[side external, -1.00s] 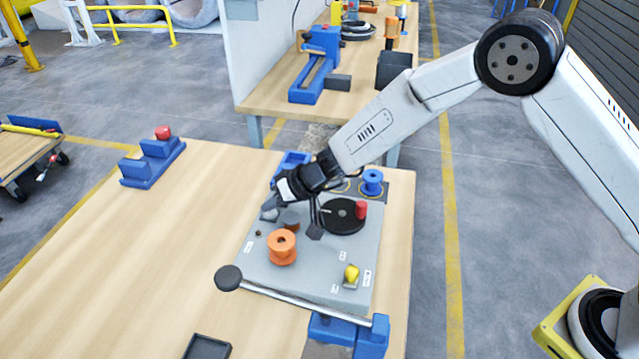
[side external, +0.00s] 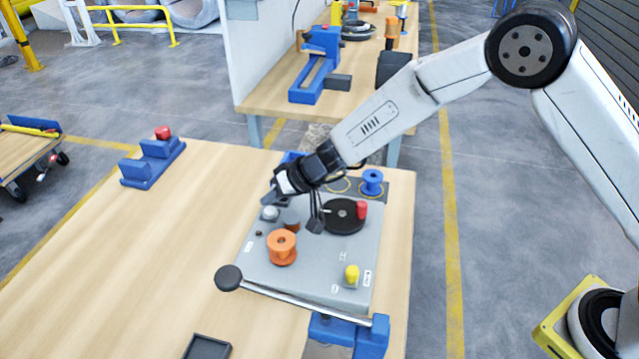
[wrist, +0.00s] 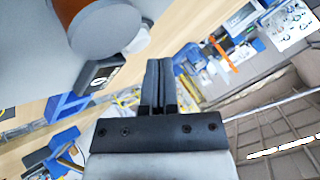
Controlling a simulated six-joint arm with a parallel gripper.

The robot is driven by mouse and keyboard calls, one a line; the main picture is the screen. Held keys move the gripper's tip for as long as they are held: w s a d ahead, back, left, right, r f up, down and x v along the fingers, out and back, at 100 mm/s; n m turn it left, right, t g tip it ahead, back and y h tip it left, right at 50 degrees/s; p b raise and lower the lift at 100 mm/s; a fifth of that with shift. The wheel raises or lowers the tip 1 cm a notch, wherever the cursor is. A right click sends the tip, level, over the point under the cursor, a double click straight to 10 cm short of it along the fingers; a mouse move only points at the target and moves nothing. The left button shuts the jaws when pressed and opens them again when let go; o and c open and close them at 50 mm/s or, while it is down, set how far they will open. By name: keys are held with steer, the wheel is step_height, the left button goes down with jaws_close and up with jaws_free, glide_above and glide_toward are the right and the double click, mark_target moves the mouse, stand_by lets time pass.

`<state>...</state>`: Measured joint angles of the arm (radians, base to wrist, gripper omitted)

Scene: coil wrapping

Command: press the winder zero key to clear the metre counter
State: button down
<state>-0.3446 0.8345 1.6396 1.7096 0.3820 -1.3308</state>
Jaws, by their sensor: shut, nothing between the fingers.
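The grey winder panel (side external: 312,275) lies on the wooden bench. My gripper (side external: 270,198) is over its far left part, fingers shut and empty; the closed fingers (wrist: 160,78) also show in the wrist view. A pale round knob (side external: 270,213) sits just below the fingertips in the side view, apparently with a small gap. A dark tab with a pale mark (wrist: 98,78) shows left of the fingers in the wrist view; I cannot read it clearly. I cannot tell which part is the zero key. The metre counter is not identifiable.
An orange spool (side external: 282,248), a black turntable (side external: 343,222) with a red post (side external: 361,210), and a yellow knob (side external: 351,274) stand on the panel. A blue spool (side external: 372,182) is behind. A lever (side external: 300,300) crosses the front. The bench's left side is mostly clear.

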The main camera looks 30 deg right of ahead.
mark_target(274, 211)
steer(key=shift+r, duration=2.5)
steer(key=s+d+m+g+h, duration=0.1)
steer(key=s+d+g+h, duration=0.2)
steer(key=s+d, duration=2.3)
steer(key=h, duration=0.4)
steer(key=shift+d+r, duration=0.15)
steer(key=shift+r, duration=0.2)
